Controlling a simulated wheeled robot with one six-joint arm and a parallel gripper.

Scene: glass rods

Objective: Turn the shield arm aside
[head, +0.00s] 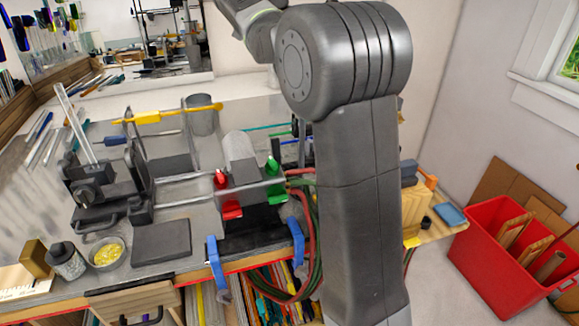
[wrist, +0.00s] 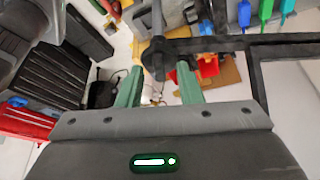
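In the wrist view my gripper (wrist: 160,78) has two green fingers spread apart, with nothing clasped between them. A dark rounded knob on a thin upright rod (wrist: 156,58) shows between and beyond the fingertips. A dark bar (wrist: 215,44) runs from the knob to the right edge; it may be the shield arm, but I cannot tell for sure. Whether the fingers touch the knob is not clear; gaps show on both sides. In the head view my gripper is out of sight, and my grey arm covers the right part of the bench.
The bench holds a torch stand with red (head: 231,205) and green (head: 273,180) fittings, a yellow-sleeved bar (head: 170,115), a dark pad (head: 161,243) and a bowl of yellow bits (head: 107,252). A red bin (head: 500,265) stands at right.

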